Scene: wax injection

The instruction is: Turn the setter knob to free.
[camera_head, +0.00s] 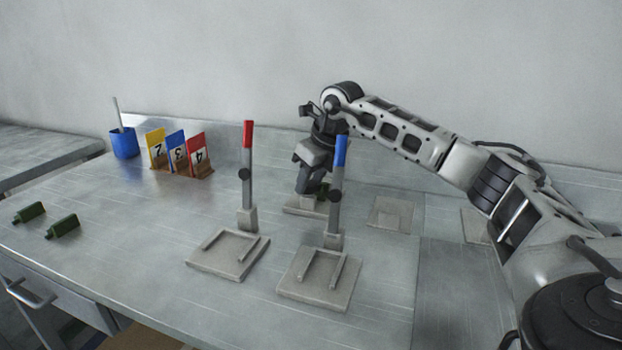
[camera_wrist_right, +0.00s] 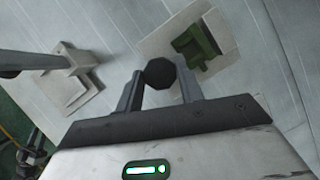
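In the right wrist view, a dark eight-sided knob (camera_wrist_right: 160,73) lies between the tips of my right gripper (camera_wrist_right: 161,85). It is close against the left finger, and I cannot tell whether the fingers touch it. The fingers stand apart. Just beyond it, a green block (camera_wrist_right: 198,46) sits on a pale plate (camera_wrist_right: 152,42). In the head view, my right gripper (camera_head: 308,182) points down over a plate behind the blue-topped post (camera_head: 339,165). That post partly hides the gripper, and the knob cannot be made out there. My left gripper is not in view.
A red-topped post (camera_head: 247,165) and the blue-topped post stand on grey bases close by. Numbered cards (camera_head: 177,152), a blue cup (camera_head: 124,143) and two green blocks (camera_head: 62,226) are at the left. The front middle of the table (camera_head: 180,305) is clear.

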